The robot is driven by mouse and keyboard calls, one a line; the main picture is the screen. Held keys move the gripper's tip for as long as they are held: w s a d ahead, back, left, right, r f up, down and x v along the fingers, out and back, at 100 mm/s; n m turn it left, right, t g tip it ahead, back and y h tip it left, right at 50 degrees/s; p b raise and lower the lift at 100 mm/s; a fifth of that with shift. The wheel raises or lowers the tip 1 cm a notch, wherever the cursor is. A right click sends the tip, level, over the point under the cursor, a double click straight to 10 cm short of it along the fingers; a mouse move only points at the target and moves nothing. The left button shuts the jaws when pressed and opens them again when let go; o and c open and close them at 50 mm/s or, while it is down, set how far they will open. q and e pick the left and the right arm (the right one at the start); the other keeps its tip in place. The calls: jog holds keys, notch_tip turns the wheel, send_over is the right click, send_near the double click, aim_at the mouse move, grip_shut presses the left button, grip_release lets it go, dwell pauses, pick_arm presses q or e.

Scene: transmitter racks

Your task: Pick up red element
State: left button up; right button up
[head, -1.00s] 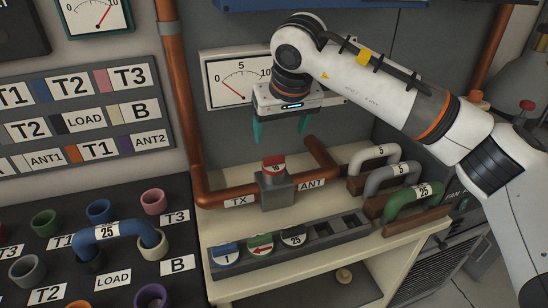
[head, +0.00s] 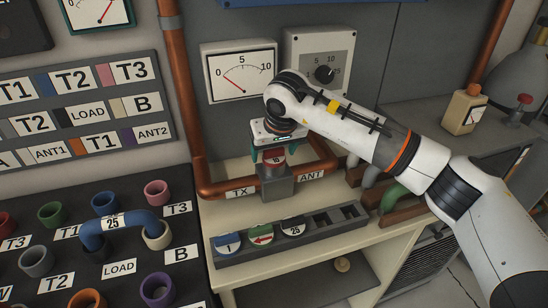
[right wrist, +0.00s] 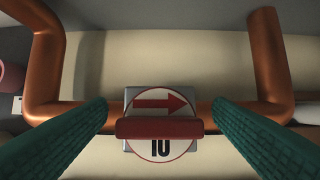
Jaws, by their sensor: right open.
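The red element (head: 273,157) sits in the grey block (head: 277,183) on the copper TX–ANT pipe. In the right wrist view its round face shows a red arrow pointing right, the number 10 and a red bar handle (right wrist: 158,128). My right gripper (head: 273,155) is open above the block, its green fingers around the red element's sides. In the right wrist view the fingers (right wrist: 160,125) stand left and right of the handle, with gaps on both sides. My left gripper is not in view.
A grey holder (head: 340,232) in front carries several round elements, with empty slots at its right. The copper pipe (head: 222,187) runs on both sides of the block. A meter (head: 239,72) hangs behind. Looped connectors (head: 393,196) stand right, partly under my arm.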

jog(key=c, duration=1.1)
jog(key=shift+o, duration=0.2)
